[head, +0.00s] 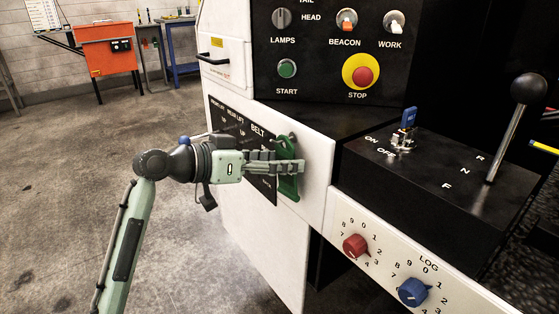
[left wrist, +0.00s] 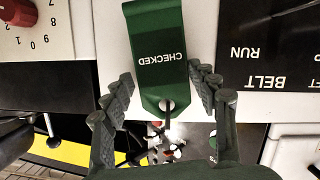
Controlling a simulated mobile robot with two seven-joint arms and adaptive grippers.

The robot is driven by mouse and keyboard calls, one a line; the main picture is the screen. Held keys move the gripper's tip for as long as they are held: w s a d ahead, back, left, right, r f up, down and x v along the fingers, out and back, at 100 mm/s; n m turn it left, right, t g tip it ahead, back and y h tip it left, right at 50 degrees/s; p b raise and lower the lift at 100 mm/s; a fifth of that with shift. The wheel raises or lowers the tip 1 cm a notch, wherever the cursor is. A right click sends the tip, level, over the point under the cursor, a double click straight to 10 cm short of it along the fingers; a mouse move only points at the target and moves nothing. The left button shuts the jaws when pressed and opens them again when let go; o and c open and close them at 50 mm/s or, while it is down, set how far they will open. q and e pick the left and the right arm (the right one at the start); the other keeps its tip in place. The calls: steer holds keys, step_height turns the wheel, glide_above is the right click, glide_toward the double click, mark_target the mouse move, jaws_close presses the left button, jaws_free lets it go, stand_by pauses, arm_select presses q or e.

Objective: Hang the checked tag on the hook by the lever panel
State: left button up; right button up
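The green checked tag (head: 290,188) is upright against the white panel, beside the right edge of the black lever panel (head: 236,136). In the left wrist view the tag (left wrist: 158,45) reads CHECKED upside down, with its hole end towards the gripper's palm. My left gripper (head: 299,167) is at the tag; in the left wrist view its fingers (left wrist: 160,75) are spread, one on each side of the tag, close to its edges. My right gripper is not in view.
A console on the right carries a blue key (head: 409,117), a black-knobbed lever (head: 528,90), a red dial (head: 355,246) and a blue dial (head: 412,292). Above is the switch panel with a red stop button (head: 362,75). Open floor lies left; an orange cabinet (head: 108,48) stands at the back.

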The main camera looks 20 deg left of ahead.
arm_select(q)
steer(key=shift+o, duration=1.2)
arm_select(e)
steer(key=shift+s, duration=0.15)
arm_select(q)
steer(key=shift+a, duration=0.1)
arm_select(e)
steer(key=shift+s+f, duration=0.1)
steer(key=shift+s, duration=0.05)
